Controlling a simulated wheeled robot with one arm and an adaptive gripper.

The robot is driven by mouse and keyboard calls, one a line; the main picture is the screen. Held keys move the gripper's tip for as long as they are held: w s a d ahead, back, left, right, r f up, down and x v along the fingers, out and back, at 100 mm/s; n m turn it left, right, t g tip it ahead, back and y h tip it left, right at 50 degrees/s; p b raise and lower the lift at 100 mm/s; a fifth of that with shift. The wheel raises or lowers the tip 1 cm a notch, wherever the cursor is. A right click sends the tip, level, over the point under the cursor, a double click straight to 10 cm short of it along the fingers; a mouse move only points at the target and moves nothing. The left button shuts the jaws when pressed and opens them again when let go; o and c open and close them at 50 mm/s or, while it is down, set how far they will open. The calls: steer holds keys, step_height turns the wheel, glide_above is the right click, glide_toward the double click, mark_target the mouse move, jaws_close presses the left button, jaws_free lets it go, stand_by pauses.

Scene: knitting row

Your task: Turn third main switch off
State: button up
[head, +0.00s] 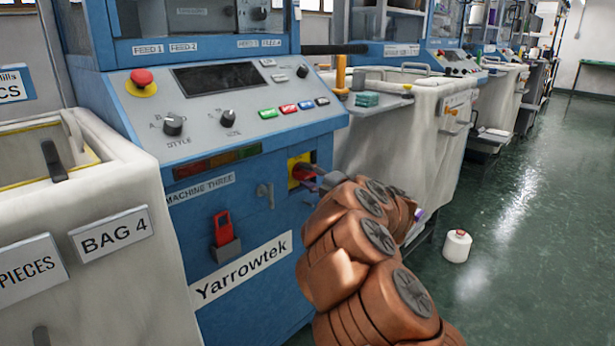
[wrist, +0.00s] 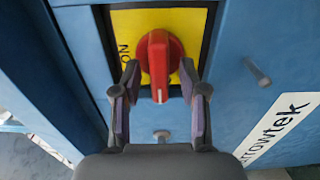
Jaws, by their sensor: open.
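The main switch of machine three is a red rotary handle (wrist: 158,62) on a yellow plate (wrist: 185,20) with a dark border. The word ON shows at the plate's left in the wrist view, and the handle's long end points down there. In the head view the red handle (head: 302,172) sits on the blue front beneath the control panel, partly hidden by my gripper (head: 322,180). My gripper is open, its fingers on either side of the handle in the wrist view (wrist: 159,80). I cannot tell whether they touch it.
A MACHINE THREE label (head: 200,189), a red padlock-like piece (head: 221,229) and a small grey handle (head: 265,195) are on the same front. A BAG 4 bin (head: 110,270) stands left. A white cone (head: 456,246) stands on the open green floor at right.

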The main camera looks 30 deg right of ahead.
steer(key=v, duration=1.1)
steer(key=shift+s, duration=0.2)
steer(key=shift+d, duration=0.1)
